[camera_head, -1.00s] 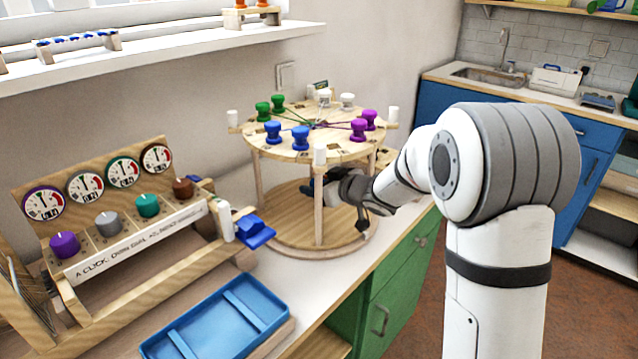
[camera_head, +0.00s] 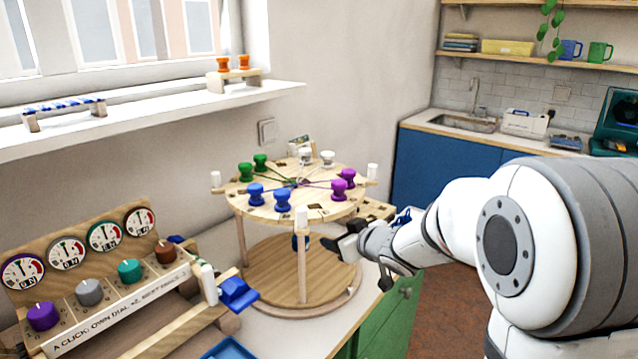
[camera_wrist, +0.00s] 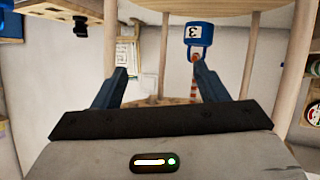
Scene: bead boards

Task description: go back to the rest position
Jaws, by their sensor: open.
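My gripper (camera_head: 345,246) is at the right side of the round wooden bead stand (camera_head: 262,262), beside its posts and below its top disc. In the wrist view my gripper (camera_wrist: 160,82) has two blue fingers spread apart, with nothing between them. A blue weight (camera_wrist: 200,34) with a marking on it hangs ahead, under the disc, beyond the right fingertip. It shows only in part in the head view (camera_head: 301,241), behind a post. The top disc bears blue, green, white and purple knobs in pairs, with cords meeting near the middle.
A dial board (camera_head: 120,295) with coloured knobs stands at the left. A blue block (camera_head: 238,293) lies by its right end. A blue tray (camera_head: 228,349) is at the bottom edge. A window shelf (camera_head: 150,112) runs above. The floor (camera_head: 445,315) right of the counter looks clear.

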